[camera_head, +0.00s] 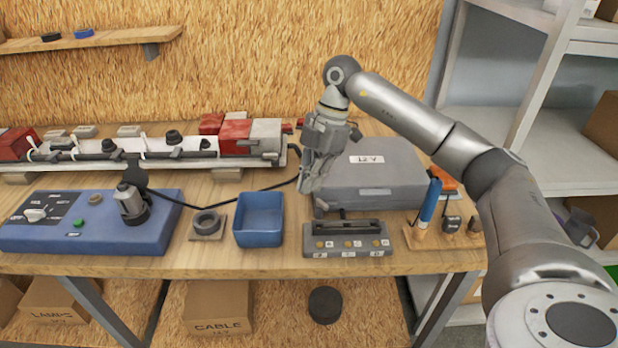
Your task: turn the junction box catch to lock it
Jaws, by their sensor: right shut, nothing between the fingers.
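My right gripper (314,190) is shut, with nothing seen between its fingers. It points down at the left front edge of a grey lidded case (372,176), just behind a small dark holder (346,240) with several marked slots. I cannot tell whether its tips touch anything. The trailer frame (200,162) lies along the back of the bench, with red parts and a light grey block (266,136) at its right end. No junction box catch can be made out clearly; the gripper and arm hide part of this area. My left gripper is not in view.
A blue panel (165,228) with a knob and plug stands at the left. A dark ring on a small board (207,224), a blue bin (260,219) and a wooden tool holder (425,238) stand along the front. A black cable crosses the bench.

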